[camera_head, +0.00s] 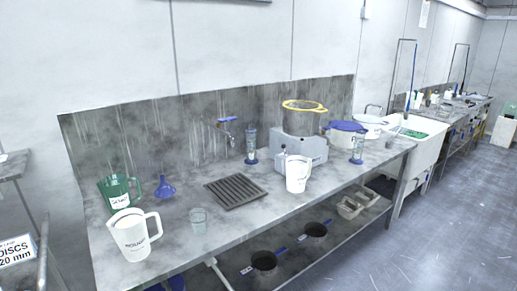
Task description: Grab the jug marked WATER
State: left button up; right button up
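A large white jug (130,237) stands upright at the near left of the steel bench; its dark lettering is blurred, and I cannot make out WATER on it. A green jug (118,187) with a white label stands just behind it; the label is too small to read surely. A second white jug (297,174) stands near the bench's front edge, right of the middle; its marking is also too small to read. All have side handles. Neither of my grippers shows in the head view.
Dark pans (264,261) sit on the lower shelf.

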aim_at(296, 166)
jog(key=i+l, duration=0.2)
jog(key=l, duration=0.15)
jog(key=i+l, duration=0.15)
jog(key=l, duration=0.2)
jog(key=i+l, duration=0.2)
jog(key=l, duration=0.15)
